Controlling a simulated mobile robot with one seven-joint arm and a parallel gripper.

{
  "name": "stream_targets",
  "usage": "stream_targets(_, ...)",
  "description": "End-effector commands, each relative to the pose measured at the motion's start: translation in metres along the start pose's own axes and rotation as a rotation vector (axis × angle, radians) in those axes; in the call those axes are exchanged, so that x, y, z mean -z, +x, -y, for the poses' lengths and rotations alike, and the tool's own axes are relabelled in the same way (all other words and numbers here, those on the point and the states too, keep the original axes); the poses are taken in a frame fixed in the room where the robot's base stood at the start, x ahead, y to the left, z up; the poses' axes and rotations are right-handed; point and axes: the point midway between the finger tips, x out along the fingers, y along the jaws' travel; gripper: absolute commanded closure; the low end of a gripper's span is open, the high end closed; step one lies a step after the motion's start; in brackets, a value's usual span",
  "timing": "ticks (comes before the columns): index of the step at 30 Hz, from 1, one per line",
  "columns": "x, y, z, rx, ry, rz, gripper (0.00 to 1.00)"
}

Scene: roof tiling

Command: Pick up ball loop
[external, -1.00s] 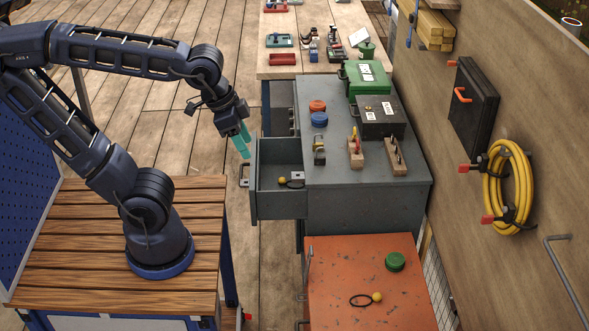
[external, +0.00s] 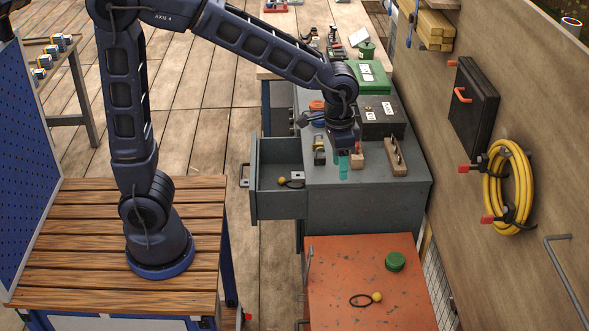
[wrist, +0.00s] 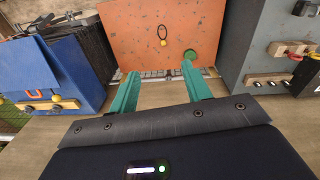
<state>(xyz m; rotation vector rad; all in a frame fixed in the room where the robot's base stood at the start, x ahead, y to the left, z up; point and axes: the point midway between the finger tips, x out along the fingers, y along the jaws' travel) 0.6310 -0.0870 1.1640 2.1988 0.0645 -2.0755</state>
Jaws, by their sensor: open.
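A ball loop (external: 362,300), a black loop with a yellow ball, lies on the orange cabinet top (external: 335,270). It also shows in the wrist view (wrist: 163,32), above and between the finger tips. A second yellow ball with a dark band (external: 284,181) lies in the open grey drawer (external: 265,197); its shape is hard to make out. My gripper (external: 343,166), with teal fingers, is over the grey cabinet, well apart from the loop. In the wrist view my gripper (wrist: 160,70) is open with nothing between its fingers.
A green round lid (external: 395,262) lies beside the ball loop. The grey cabinet (external: 345,195) carries wooden holders (external: 396,158), a black box (external: 378,122) and a green box (external: 370,82). A yellow hose coil (external: 490,190) hangs on the wall at the right.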

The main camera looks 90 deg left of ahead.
Motion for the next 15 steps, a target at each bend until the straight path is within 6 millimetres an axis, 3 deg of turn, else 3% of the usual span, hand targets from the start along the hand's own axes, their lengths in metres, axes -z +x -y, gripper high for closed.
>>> stream_targets(6,0.046,0.044,-0.004,0.000,-0.025,0.071,0.52)
stream_targets(15,0.099,0.116,-0.008,0.001,-0.062,0.162,0.52)
